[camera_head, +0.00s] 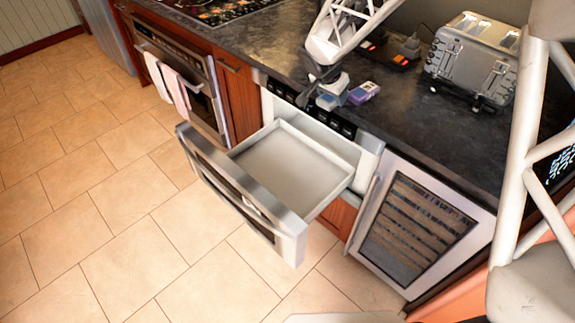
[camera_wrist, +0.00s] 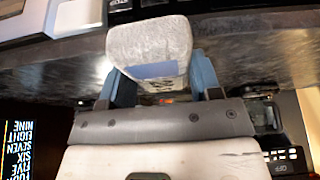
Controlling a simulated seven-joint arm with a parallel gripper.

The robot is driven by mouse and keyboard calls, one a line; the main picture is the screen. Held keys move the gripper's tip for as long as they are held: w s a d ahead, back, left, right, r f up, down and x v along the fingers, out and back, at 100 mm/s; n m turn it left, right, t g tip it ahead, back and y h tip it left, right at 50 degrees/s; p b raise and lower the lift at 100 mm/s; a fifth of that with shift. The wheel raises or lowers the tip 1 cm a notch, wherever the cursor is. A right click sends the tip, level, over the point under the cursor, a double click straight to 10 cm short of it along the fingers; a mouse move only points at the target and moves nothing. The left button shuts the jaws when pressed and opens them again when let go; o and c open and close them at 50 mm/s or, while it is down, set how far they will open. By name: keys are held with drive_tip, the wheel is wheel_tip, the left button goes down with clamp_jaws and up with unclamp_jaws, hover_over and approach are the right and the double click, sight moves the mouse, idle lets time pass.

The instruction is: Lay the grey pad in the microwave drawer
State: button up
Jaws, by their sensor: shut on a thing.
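The grey pad (camera_wrist: 150,42), a pale fuzzy block with a blue patch on its near face, is between the two blue fingers of my gripper (camera_wrist: 160,82) in the wrist view. The gripper is shut on it. In the head view my gripper (camera_head: 327,92) is over the dark counter, behind and to the right of the drawer; the pad is small and hard to separate from the gripper there. The microwave drawer (camera_head: 285,165) is pulled out below the counter front. Its light, shallow inside looks empty.
A blue and purple packet (camera_head: 364,92) lies on the counter right of my gripper. A metal toaster (camera_head: 472,58) stands further right, with a dark orange-marked item (camera_head: 402,50) beside it. A glass-fronted cooler (camera_head: 415,228) is right of the drawer. The tiled floor is clear.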

drive_tip(key=a+f+n, duration=0.1)
drive_tip(key=a+f, duration=0.3)
drive_tip(key=a, duration=0.1)
drive_tip(key=n+y, duration=0.7)
drive_tip(key=n, duration=0.9)
hover_over(271, 190)
drive_tip(key=d, duration=0.1)
wheel_tip(271, 190, down, 25)
drive_tip(key=shift+s, duration=0.4)
drive_tip(key=shift+f, duration=0.15)
drive_tip(key=shift+f, duration=2.8)
drive_tip(key=shift+f, duration=2.05)
drive_tip(key=shift+f, duration=0.15)
